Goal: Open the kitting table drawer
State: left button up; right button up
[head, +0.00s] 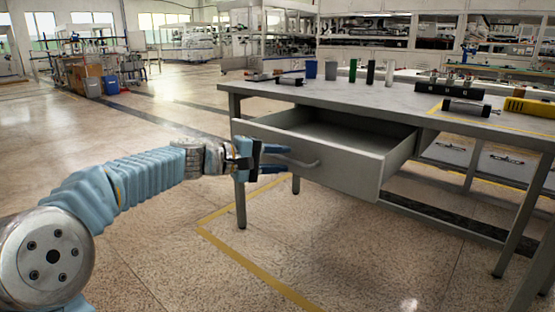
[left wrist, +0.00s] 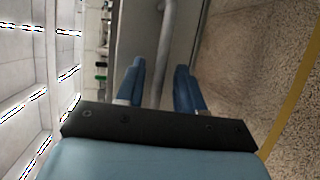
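The grey kitting table (head: 300,92) stands at the right in the head view, its drawer (head: 330,165) pulled out and empty as far as I can see. The drawer's bar handle (head: 305,162) is on its front face. My left gripper (head: 288,159) is in front of the drawer with its blue fingers apart, near the handle's left part. In the left wrist view the handle (left wrist: 166,50) runs between and beyond the open fingers (left wrist: 159,82); I cannot tell whether they touch it. My right gripper is not in view.
The floor at the left is open.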

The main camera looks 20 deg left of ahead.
pick_arm(q)
jog(key=v, duration=1.3)
jog(key=shift+s+a+p, duration=0.25)
jog(key=shift+s+p, duration=0.05)
jog(key=shift+p, duration=0.1)
jog(key=shift+r, duration=0.1)
